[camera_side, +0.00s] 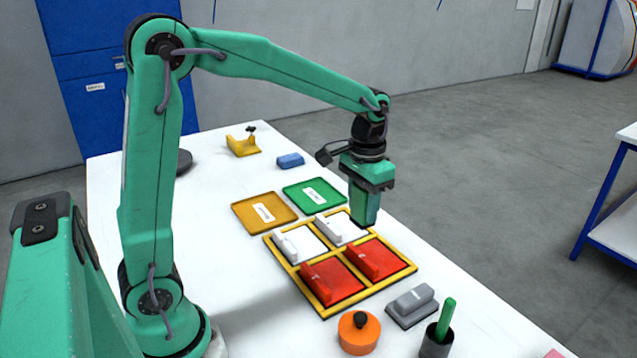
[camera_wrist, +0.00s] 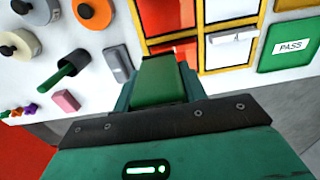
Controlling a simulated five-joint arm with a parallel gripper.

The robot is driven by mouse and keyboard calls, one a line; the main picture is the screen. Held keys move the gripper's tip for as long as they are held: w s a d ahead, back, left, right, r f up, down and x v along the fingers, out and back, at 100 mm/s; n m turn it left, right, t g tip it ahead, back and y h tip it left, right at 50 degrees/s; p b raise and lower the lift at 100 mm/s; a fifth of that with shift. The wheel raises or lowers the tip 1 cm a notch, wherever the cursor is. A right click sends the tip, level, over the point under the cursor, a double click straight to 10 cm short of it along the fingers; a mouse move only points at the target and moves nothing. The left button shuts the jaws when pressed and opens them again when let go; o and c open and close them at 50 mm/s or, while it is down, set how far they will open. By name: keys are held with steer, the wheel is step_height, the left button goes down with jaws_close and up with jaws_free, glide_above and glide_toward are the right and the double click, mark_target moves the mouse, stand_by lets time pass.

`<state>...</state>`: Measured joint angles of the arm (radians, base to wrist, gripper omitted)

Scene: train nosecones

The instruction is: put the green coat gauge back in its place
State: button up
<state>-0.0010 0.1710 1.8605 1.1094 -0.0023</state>
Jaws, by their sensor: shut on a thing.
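My gripper (camera_side: 365,224) is shut on the green coat gauge, a plain green block (camera_wrist: 160,82) seen between the jaws in the wrist view. In the side view the gauge is hard to tell from my green fingers. The gripper points down beside the right edge of the yellow-framed rack (camera_side: 328,318), near its far white cell. I cannot tell how high it is above the table. The rack has two white cells and two red cells, each with a block of like colour in it. No place marked for the gauge can be made out.
Beyond the rack lie a green tray (camera_side: 333,197) labelled PASS and an amber tray (camera_side: 243,214). Near the rack's front are a grey block (camera_side: 411,306), an orange round pot (camera_side: 358,338) and a dark cup (camera_side: 434,346) with a green stick. A blue block (camera_side: 290,161) lies farther back.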

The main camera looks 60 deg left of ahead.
steer(key=shift+w, duration=0.15)
steer(key=w+a+f, duration=0.3)
steer(key=w, duration=0.5)
steer(key=w+a+f, duration=0.3)
steer(key=w, duration=0.4)
steer(key=shift+w+a, duration=0.15)
steer(key=shift+w, duration=0.25)
steer(key=shift+f, duration=0.1)
steer(key=w+a+f, duration=0.1)
steer(key=a+f, duration=0.1)
steer(key=a, duration=0.1)
steer(key=w+a+f, duration=0.1)
steer(key=a+f, duration=0.1)
steer(key=a, duration=0.2)
steer(key=w+a+f, duration=0.1)
steer(key=a+f, duration=0.2)
steer(key=a, duration=0.1)
steer(key=shift+a, duration=0.15)
steer(key=shift+s+f, duration=0.1)
steer(key=shift+f, duration=1.85)
steer(key=shift+f, duration=0.15)
